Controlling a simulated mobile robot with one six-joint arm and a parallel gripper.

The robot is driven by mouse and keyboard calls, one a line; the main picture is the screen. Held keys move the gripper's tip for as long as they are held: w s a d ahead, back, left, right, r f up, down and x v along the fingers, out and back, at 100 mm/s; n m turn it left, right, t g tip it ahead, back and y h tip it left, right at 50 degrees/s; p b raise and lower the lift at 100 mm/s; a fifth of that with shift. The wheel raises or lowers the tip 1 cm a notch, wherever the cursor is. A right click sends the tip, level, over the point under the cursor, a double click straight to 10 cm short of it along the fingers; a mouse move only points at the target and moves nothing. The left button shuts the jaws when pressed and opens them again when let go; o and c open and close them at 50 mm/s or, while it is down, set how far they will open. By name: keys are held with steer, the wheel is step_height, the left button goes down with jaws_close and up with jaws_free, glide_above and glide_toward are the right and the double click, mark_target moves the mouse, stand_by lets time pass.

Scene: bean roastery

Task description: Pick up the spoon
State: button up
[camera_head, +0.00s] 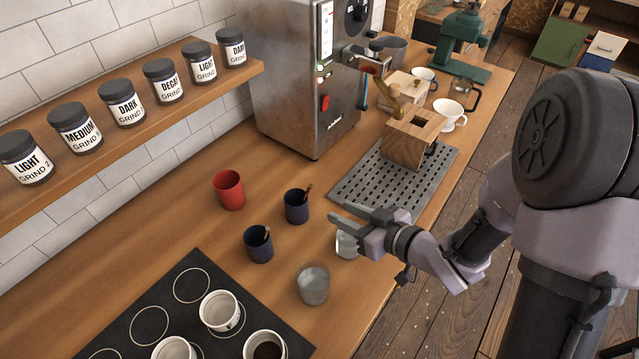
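Two dark blue cups stand on the wooden counter. The farther cup (297,208) has a thin brown handle (308,190) sticking up from it. The nearer cup (259,247) has a dark handle (266,234) leaning in it. Either handle may belong to a spoon; the lower ends are hidden inside the cups, so I cannot tell. My gripper (340,213) is just right of the farther blue cup, above the counter, pointing left. Its two fingers look apart with nothing between them.
A clear glass (313,285) and another glass (346,246), partly behind my gripper, stand close by. A red cup (229,190) is behind the blue cups. White cups stand on a black mat (190,272) in front. A wooden box (410,146) stands on a drip tray (375,190).

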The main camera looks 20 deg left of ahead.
steer(key=b, duration=0.2)
glide_toward(304, 198)
steer(key=x, duration=0.5)
steer(key=b+x, duration=0.1)
steer(key=x, duration=0.4)
steer(key=shift+w+f, duration=0.25)
steer(key=shift+r, duration=0.1)
jaws_close()
